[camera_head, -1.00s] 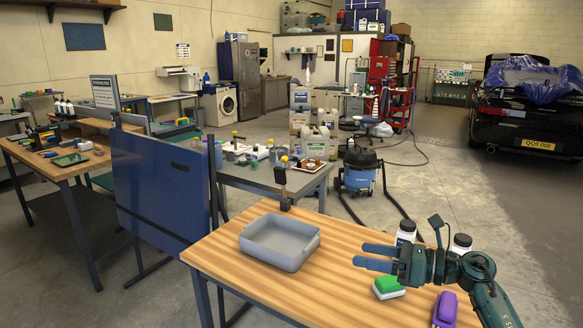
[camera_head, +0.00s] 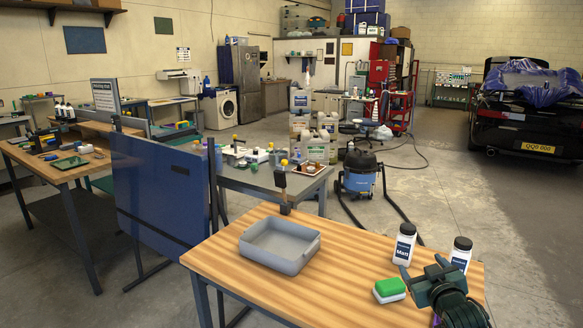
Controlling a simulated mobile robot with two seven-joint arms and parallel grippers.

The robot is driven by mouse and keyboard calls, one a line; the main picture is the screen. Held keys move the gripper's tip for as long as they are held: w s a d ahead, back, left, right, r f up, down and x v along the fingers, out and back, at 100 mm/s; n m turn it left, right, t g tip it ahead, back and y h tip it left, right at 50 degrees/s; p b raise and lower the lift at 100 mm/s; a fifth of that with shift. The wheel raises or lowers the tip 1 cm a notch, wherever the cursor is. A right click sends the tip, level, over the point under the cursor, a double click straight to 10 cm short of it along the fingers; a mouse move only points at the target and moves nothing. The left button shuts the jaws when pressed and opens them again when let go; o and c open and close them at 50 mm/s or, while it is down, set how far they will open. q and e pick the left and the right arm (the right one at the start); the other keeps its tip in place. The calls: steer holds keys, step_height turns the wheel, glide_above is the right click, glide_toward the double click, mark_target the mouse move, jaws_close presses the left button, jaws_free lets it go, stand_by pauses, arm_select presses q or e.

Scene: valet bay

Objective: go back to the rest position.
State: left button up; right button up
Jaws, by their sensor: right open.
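My right gripper (camera_head: 422,270) is at the lower right of the head view, over the near right part of the wooden table (camera_head: 345,258). Its jaws are open, and I see nothing between them. A green and white sponge (camera_head: 389,289) lies on the table just left of it. Two white bottles with dark caps, one on the left (camera_head: 404,244) and one on the right (camera_head: 460,254), stand just behind it. My left gripper is out of view.
A grey tray (camera_head: 280,262) sits empty on the table's left part. A blue panel (camera_head: 160,190) stands left of the table. A grey bench (camera_head: 262,178) with several items is behind it, and a blue vacuum (camera_head: 359,178) stands on the floor.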

steer(key=s+a+f+g+y, duration=0.1)
steer(key=s+a+f, duration=0.4)
steer(key=s+f, duration=0.25)
steer(key=s+a+f+g+y, duration=0.1)
steer(key=s+a+f+g, duration=0.1)
steer(key=s+a+f, duration=0.45)
steer(key=s+a+f+g+y, duration=0.1)
steer(key=s+a+f, duration=0.1)
steer(key=s, duration=0.8)
steer(key=s+a+f+g+y, duration=0.1)
steer(key=s+a+f, duration=0.1)
steer(key=s, duration=0.8)
steer(key=shift+s+a, duration=0.4)
steer(key=shift+a, duration=0.3)
